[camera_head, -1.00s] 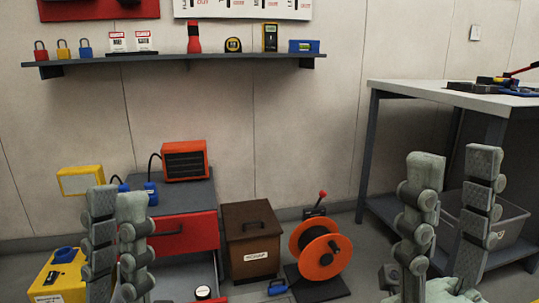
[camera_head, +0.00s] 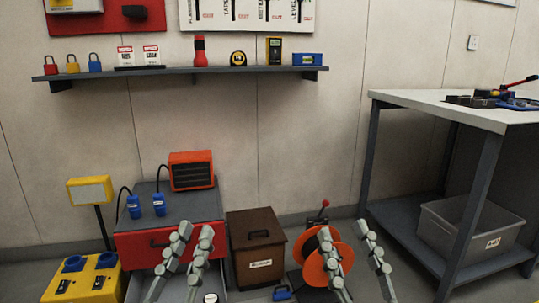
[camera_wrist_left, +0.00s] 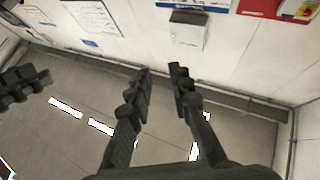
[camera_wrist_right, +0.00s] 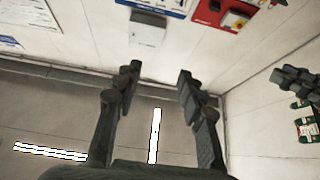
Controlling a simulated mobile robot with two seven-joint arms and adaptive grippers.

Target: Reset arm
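My left gripper (camera_head: 190,240) is low in the head view, in front of the red drawer cabinet (camera_head: 146,243). Its two fingers are spread a little with nothing between them. In the left wrist view its fingers (camera_wrist_left: 160,95) stand apart over bare floor and wall. My right gripper (camera_head: 348,243) is low in the head view, in front of the orange cable reel (camera_head: 313,262). Its fingers are spread wider and hold nothing. The right wrist view shows those fingers (camera_wrist_right: 158,90) apart and empty. Both grippers are upright and well apart from each other.
A workbench (camera_head: 425,106) with a grey bin (camera_head: 470,232) on its lower shelf stands at the right. A wall shelf (camera_head: 180,75) carries locks and tools. A brown box (camera_head: 255,250), an orange heater (camera_head: 192,170) and a yellow unit (camera_head: 80,278) stand along the wall.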

